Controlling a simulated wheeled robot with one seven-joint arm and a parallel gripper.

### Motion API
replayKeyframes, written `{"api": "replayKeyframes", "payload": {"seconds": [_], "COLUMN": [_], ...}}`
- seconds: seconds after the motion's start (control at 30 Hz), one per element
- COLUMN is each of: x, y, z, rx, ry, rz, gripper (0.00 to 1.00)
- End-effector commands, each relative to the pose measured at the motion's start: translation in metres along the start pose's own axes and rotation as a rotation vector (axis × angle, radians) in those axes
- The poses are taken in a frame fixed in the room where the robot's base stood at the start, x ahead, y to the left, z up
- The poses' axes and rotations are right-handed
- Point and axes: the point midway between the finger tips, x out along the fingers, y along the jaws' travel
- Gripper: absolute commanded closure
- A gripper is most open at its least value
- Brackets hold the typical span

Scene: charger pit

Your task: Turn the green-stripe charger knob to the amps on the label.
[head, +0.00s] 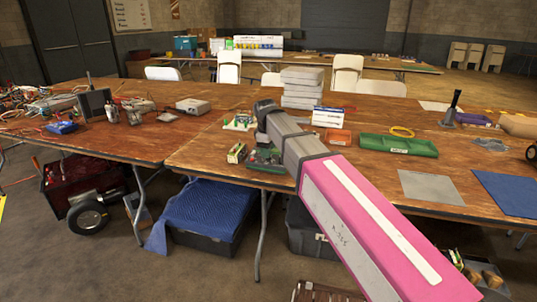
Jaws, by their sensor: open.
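I cannot make out gripper fingers there. No charger with a green stripe, knob or amps label can be picked out for sure. A small box with green on it (237,153) stands at the table's front edge, left of my arm. A dark green tray with small items (268,168) is beside it, partly behind my arm. A pale grey box (193,106) sits on the left table. Any knob setting is too small to read.
Grey cases (302,78) are stacked behind my arm, near a white box (328,117). A green tray (399,146), grey mat (430,187) and blue mat (508,191) lie to the right. Electronics and wires crowd the left table. Bins and a red cart (85,186) stand below.

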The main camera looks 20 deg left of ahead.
Motion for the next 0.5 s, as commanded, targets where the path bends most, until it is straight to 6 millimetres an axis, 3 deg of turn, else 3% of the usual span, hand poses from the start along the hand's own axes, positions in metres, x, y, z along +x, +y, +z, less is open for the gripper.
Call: {"api": "replayKeyframes", "payload": {"seconds": [0.2, 0.5], "x": [0.019, 0.023], "y": [0.000, 0.000], "z": [0.000, 0.000], "rx": [0.001, 0.001], "ry": [0.000, 0.000], "rz": [0.000, 0.000], "gripper": [0.52, 0.52]}}
